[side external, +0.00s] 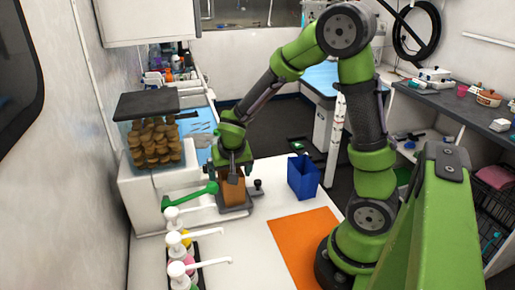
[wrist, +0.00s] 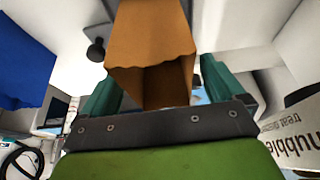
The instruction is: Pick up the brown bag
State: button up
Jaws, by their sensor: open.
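The brown bag (side external: 232,192) stands upright on a dark grey plate at the foot of the treat dispenser, on the white counter. My gripper (side external: 235,174) is over it, pointing down, with its fingers around the bag's upper part. In the wrist view the brown bag (wrist: 150,45) fills the middle, its open top facing the camera, between the two teal fingers of my gripper (wrist: 157,82). The jaws are open. I cannot tell whether either finger touches the bag. The fingers hide part of its top in the side view.
A blue bag (side external: 303,178) stands to the right, near an orange mat (side external: 298,243). The treat dispenser (side external: 155,145) stands behind left, with a green handle (side external: 190,197) beside the brown bag. White pump bottles (side external: 178,243) stand at the front left. White counter lies clear between.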

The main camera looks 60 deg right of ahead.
jog(key=shift+x, duration=0.95)
jog(key=shift+c, duration=0.2)
